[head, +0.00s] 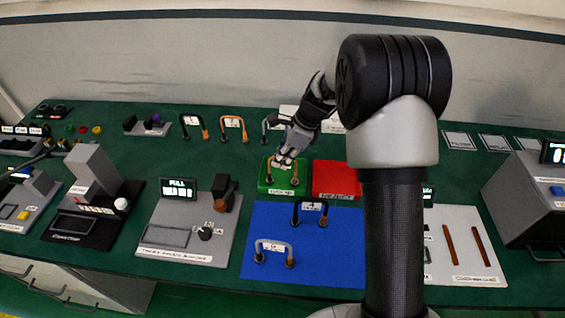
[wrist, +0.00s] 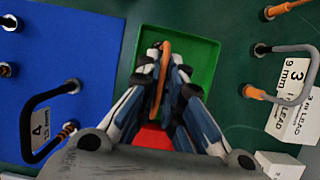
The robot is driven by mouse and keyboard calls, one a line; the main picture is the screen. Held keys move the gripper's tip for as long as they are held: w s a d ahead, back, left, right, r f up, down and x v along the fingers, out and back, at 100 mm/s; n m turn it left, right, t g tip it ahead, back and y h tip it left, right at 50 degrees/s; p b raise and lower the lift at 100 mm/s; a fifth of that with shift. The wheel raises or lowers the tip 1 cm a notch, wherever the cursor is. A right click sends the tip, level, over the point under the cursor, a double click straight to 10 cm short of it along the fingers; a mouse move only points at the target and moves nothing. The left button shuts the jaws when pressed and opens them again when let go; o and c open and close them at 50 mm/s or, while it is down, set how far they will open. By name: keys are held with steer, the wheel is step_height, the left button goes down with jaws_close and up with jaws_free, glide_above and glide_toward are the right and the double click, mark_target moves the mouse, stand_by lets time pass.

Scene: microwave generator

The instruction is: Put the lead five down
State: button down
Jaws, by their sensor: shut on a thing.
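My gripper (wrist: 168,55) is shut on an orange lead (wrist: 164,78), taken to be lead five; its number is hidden. In the wrist view the lead is over the green tray (wrist: 208,34). In the head view my gripper (head: 283,160) is at the green tray (head: 267,191), and dark and brown lead ends show on both sides of it. I cannot tell whether they touch the tray floor. The lead's top is mostly covered by my fingers.
The red tray (head: 337,181) is right of the green one. A blue mat (head: 340,265) in front carries a dark lead marked 4 (wrist: 36,110) and a grey lead (head: 273,243). Several leads stand behind, including a grey one marked 3 (wrist: 313,68). Instruments flank the mat.

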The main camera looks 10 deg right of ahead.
steer(key=shift+f, duration=0.25)
steer(key=shift+f, duration=0.15)
steer(key=c, duration=1.7)
jaws_free()
